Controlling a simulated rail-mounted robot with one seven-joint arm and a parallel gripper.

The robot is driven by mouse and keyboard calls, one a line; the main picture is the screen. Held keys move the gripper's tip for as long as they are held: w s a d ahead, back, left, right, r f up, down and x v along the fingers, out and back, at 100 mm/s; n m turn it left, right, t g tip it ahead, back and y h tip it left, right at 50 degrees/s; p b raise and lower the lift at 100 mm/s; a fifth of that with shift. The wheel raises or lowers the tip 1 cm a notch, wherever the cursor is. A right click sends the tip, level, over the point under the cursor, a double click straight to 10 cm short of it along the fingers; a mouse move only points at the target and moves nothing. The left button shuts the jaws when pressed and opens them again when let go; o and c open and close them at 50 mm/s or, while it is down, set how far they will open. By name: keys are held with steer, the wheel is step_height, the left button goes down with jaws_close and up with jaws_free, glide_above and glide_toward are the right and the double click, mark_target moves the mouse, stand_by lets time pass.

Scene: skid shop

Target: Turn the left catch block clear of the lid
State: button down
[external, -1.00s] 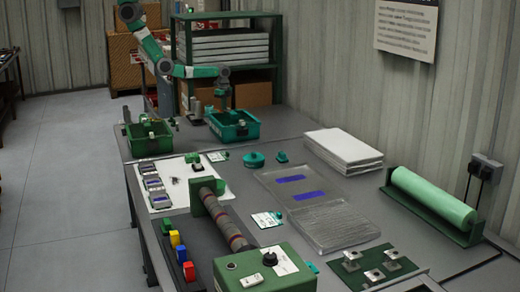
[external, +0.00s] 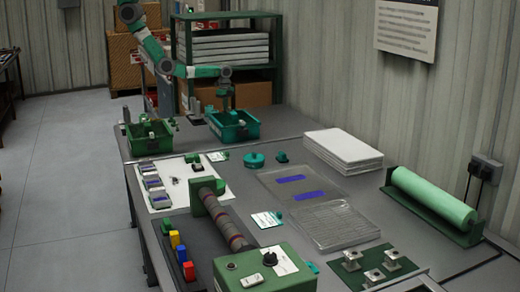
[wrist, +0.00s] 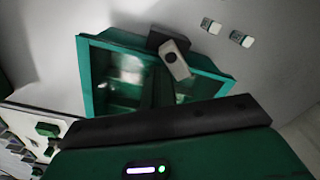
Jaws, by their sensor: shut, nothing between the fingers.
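My gripper (external: 231,108) hangs over the teal bin (external: 250,132) at the far end of the bench, shut and empty. In the wrist view the teal bin (wrist: 100,88) lies just beyond my dark gripper bar; its inside is partly blurred, and my fingertips cannot be made out. A grey block (wrist: 176,62) with a dark part (wrist: 158,42) behind it shows at the bin's far rim. I cannot tell whether this is the left catch block or whether it touches the bin. No lid can be made out with certainty.
A green bin (external: 150,139) stands left of the teal bin. A green shelf rack (external: 182,62) stands behind. Two small pale blocks (wrist: 210,25) lie beyond the bin in the wrist view. A white sheet stack (external: 343,149) lies to the right; bare bench top lies between.

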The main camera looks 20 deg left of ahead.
steer(key=shift+w+d, duration=0.1)
steer(key=shift+w, duration=0.3)
step_height(320, 180, up, 7)
steer(key=p, duration=0.7)
stand_by(0.4)
